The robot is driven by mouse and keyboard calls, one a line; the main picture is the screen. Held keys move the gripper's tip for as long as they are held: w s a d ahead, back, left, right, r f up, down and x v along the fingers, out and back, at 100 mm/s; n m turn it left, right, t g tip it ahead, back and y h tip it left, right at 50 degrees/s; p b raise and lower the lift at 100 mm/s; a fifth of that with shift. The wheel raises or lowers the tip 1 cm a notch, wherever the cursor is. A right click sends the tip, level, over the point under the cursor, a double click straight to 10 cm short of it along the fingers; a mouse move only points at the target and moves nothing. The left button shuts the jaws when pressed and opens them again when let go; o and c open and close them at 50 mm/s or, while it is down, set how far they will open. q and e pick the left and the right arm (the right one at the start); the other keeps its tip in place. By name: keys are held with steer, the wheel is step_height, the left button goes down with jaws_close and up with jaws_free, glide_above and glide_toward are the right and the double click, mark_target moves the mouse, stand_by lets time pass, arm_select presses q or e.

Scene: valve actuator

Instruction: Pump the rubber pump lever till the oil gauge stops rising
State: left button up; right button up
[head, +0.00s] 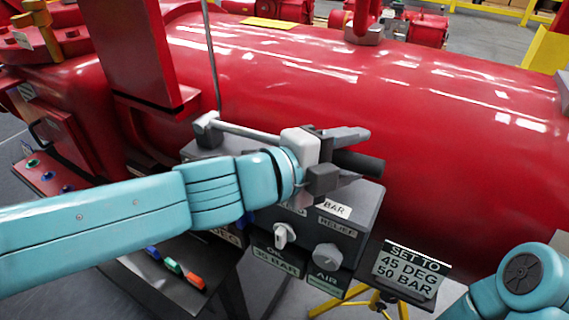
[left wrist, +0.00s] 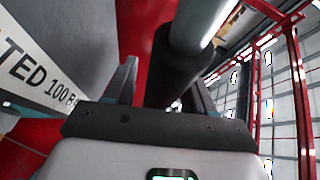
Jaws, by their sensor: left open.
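The pump lever is a grey rod (head: 250,132) running right from a pivot on a grey pump box (head: 362,212), with a black rubber grip (head: 364,164) at its end. My left gripper (head: 352,156) is open, with its fingers on either side of the grip. In the left wrist view the black grip (left wrist: 176,66) lies between the two fingers, nearer the right one; I cannot tell whether they touch. An oil gauge face cannot be made out. My right arm shows at the lower right, but its gripper is out of view.
A large red cylinder (head: 400,85) fills the space behind the lever. Below it are a white knob (head: 283,236), a grey air knob (head: 328,257) and a "SET TO 45 DEG 50 BAR" sign (head: 411,268). Coloured buttons (head: 174,266) sit lower left.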

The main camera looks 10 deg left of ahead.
arm_select(q)
steer(key=p+v, duration=0.6)
steer(key=v, duration=1)
steer(key=shift+p, duration=0.4)
